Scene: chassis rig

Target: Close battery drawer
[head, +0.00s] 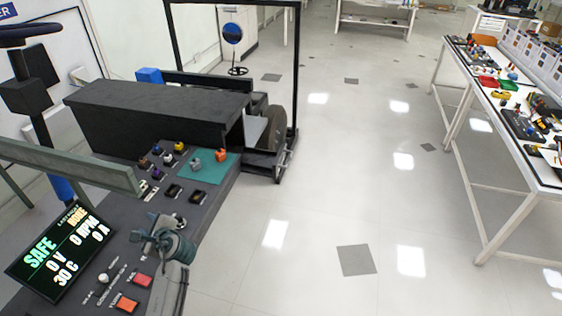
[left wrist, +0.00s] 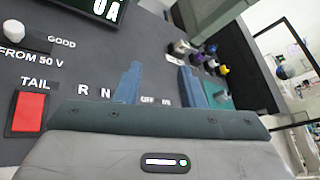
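I cannot make out for certain which part is the battery drawer. A long black housing (head: 150,108) stands behind the control panel, with an open right end and a grey plate (head: 255,130) beside it. My left gripper (head: 160,238) is above the dark control panel (head: 210,205), near its front right edge. In the left wrist view its two blue fingers (left wrist: 160,85) are apart with nothing between them, over the panel's lettering. The housing also shows at the top right of the left wrist view (left wrist: 240,50). My right gripper is not in view.
The panel bears a screen (head: 62,250) reading SAFE, 0 V, a red button (head: 141,281), an orange button (head: 127,303) and several coloured connectors. A teal mat (head: 207,167) holds small orange and grey-green parts. The floor to the right is clear up to a white workbench (head: 500,120).

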